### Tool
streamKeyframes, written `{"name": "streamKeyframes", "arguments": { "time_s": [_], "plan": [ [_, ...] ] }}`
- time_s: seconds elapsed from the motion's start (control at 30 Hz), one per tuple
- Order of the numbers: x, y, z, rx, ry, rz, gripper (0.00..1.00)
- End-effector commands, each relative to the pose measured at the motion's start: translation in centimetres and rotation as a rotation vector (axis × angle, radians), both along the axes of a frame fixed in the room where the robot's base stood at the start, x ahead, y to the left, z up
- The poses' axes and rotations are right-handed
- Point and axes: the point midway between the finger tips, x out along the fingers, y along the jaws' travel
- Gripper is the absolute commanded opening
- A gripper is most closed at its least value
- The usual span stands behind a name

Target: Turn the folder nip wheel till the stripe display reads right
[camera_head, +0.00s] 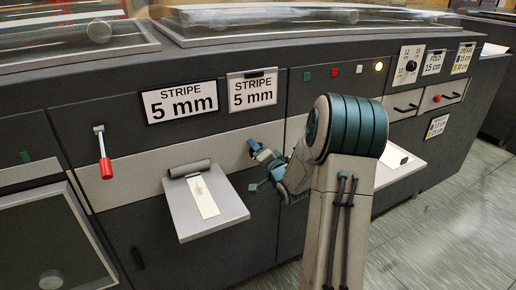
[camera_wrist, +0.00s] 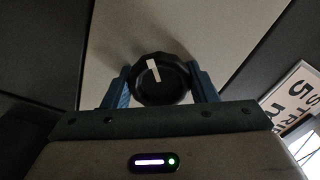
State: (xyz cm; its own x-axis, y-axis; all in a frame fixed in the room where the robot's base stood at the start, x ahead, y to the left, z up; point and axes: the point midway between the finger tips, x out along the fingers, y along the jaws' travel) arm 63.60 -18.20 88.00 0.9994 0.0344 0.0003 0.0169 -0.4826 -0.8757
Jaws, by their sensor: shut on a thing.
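My gripper (camera_wrist: 160,88) is closed around a round black wheel (camera_wrist: 165,88) on the grey panel, with one blue finger on each side. A white pointer mark on the wheel shows in the wrist view. In the head view my gripper (camera_head: 262,155) reaches the grey band of the machine, and its fingers mostly hide the wheel. Left of it are two stripe signs: a wide plate (camera_head: 180,101) reading "STRIPE 5 mm" and a smaller clipped card (camera_head: 252,91) also reading "STRIPE 5 mm". The two readings match.
A grey tray (camera_head: 225,208) with a pale paper strip juts out below the signs, left of my gripper. A red-handled lever (camera_head: 105,165) is further left. A small knob (camera_head: 411,67), FOLD and OVERLAP cards and a lit lamp (camera_head: 378,66) are at the right.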

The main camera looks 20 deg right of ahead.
Motion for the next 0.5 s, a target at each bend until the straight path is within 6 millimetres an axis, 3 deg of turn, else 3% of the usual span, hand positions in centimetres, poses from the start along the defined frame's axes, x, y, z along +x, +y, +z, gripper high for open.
{"name": "streamKeyframes", "arguments": {
  "time_s": [0.5],
  "plan": [
    [-0.04, -0.03, -0.02, 0.314, 0.013, -0.001, 0.30]
  ]
}}
